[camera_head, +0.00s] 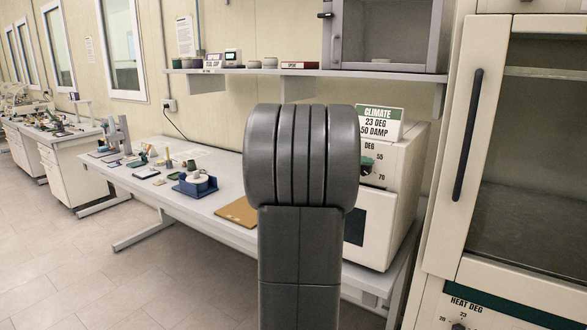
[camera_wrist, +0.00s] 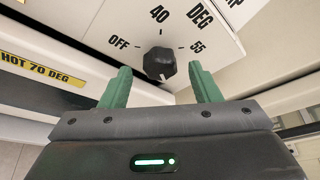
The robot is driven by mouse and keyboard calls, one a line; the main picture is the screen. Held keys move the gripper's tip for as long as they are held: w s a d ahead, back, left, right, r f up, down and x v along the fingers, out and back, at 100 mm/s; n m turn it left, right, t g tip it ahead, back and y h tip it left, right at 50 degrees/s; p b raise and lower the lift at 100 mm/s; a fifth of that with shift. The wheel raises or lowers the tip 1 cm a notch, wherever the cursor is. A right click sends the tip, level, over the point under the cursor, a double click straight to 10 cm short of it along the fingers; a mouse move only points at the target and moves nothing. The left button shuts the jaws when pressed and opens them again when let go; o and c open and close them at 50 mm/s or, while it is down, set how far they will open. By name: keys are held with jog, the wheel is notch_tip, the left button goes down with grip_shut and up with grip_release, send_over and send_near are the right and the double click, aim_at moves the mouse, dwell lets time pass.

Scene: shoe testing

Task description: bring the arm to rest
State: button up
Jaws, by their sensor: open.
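In the wrist view my gripper (camera_wrist: 161,72) is open, with its two green fingers apart. A black knob (camera_wrist: 158,62) on a white panel (camera_wrist: 205,45) shows between and just beyond the fingertips, with a gap on each side. OFF, 40, DEG and 55 are printed around it, and its pale mark points towards the gripper. In the head view my dark grey arm stands in the middle and covers part of the white climate cabinet (camera_head: 408,180). A dark dial with a bit of green shows beside the arm; I cannot make out my fingers there.
A large cabinet with a glass door (camera_head: 530,150) stands close on the right. A wall shelf (camera_head: 260,72) runs behind the arm. The workbench (camera_head: 130,180) to the left holds small items, a blue tray (camera_head: 195,189) and a brown board (camera_head: 238,212). The floor at front left is clear.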

jog(key=shift+x, duration=1)
jog(key=b+v, duration=0.2)
jog(key=v, duration=1.1)
jog(key=w+d+f+n+t+h+b, duration=0.1)
jog(key=w+d+f+n+t, duration=0.1)
jog(key=n, duration=0.9)
jog(key=w+d+f+n+t+h+b, duration=0.2)
jog(key=w+d+n+t, duration=0.2)
jog(key=d+n, duration=0.4)
jog(key=w+n, duration=0.1)
jog(key=n, duration=0.3)
jog(key=shift+w+f+t+h, duration=0.15)
jog(key=shift+w+t+h, duration=0.15)
jog(key=shift+w+t, duration=0.1)
